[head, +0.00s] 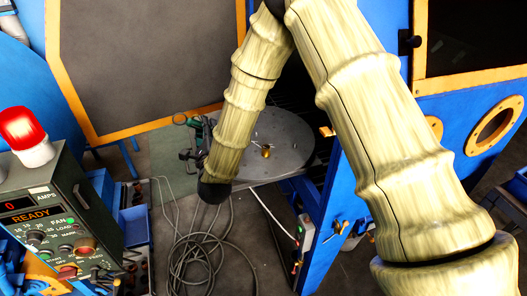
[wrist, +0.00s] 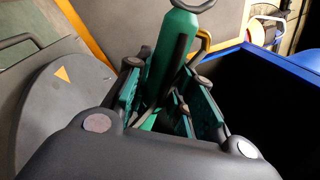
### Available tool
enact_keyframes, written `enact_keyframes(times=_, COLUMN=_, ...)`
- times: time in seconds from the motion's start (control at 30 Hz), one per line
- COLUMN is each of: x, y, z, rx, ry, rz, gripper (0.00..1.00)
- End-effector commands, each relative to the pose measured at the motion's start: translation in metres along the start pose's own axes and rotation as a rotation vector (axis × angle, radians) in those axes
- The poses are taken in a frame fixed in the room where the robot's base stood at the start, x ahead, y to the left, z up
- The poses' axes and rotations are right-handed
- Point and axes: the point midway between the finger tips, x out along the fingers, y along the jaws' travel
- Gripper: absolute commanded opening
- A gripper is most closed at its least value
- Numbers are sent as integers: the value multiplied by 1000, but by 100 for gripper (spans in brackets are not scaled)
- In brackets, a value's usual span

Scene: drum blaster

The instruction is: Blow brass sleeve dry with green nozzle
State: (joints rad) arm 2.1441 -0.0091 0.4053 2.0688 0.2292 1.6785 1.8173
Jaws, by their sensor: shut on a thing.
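The green nozzle (wrist: 174,50) is a green cylinder with a dark ring at its end, held between the fingers of my gripper (wrist: 168,105) in the wrist view. In the head view my gripper (head: 190,155) is small and dark, at the left edge of the round grey turntable (head: 288,135), partly behind my arm. A small brass sleeve (head: 266,150) stands on the turntable, to the right of my gripper and apart from it. I cannot make out the sleeve in the wrist view, where part of the turntable (wrist: 45,125) shows at left with an orange triangle.
A blue cabinet (head: 335,225) with an open door (head: 145,60) surrounds the turntable. A control box (head: 45,215) reading READY, with a red lamp (head: 22,128), stands at left. Coiled hose (head: 205,250) lies on the floor below my arm.

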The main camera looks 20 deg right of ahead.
Motion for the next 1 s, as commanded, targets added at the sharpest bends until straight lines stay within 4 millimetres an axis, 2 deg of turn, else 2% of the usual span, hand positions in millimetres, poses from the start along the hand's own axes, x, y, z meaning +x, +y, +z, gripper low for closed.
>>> enact_keyframes(times=0.83, x=8, y=-46, z=31, rx=2, ry=0, rz=-2, gripper=0)
enact_keyframes(times=1.0, x=8, y=-50, z=34, rx=0, ry=0, rz=-1, gripper=0)
